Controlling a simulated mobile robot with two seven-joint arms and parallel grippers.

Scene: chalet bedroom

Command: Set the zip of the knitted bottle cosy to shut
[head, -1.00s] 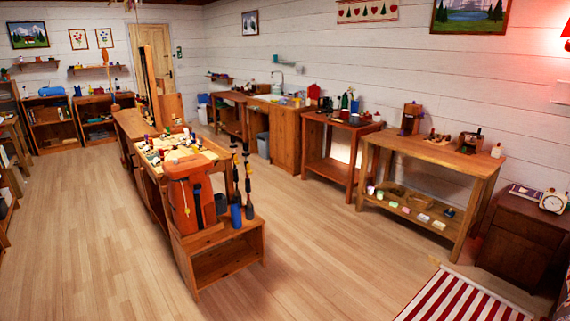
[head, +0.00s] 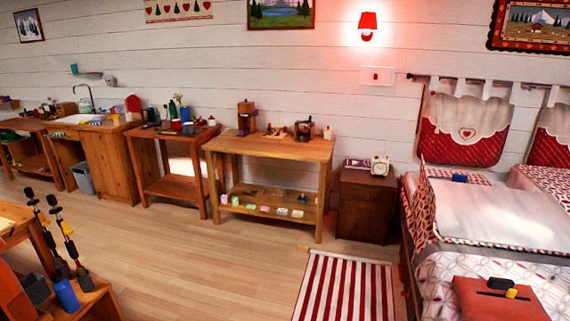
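I cannot pick out the knitted bottle cosy for certain. Several bottles and small items stand on a small wooden table (head: 178,132) by the wall, too small to tell apart. More small items stand on a longer wooden table (head: 285,149) to its right, and none can be identified as the cosy. No zip can be made out anywhere. Neither of my grippers shows in the head view.
A sink counter (head: 112,160) stands at the left. A dark bedside cabinet (head: 367,208) and a bed (head: 495,218) are at the right. A red-and-white striped rug (head: 345,287) lies before them. A bench with poles (head: 70,240) is at lower left. The wooden floor (head: 185,255) between is clear.

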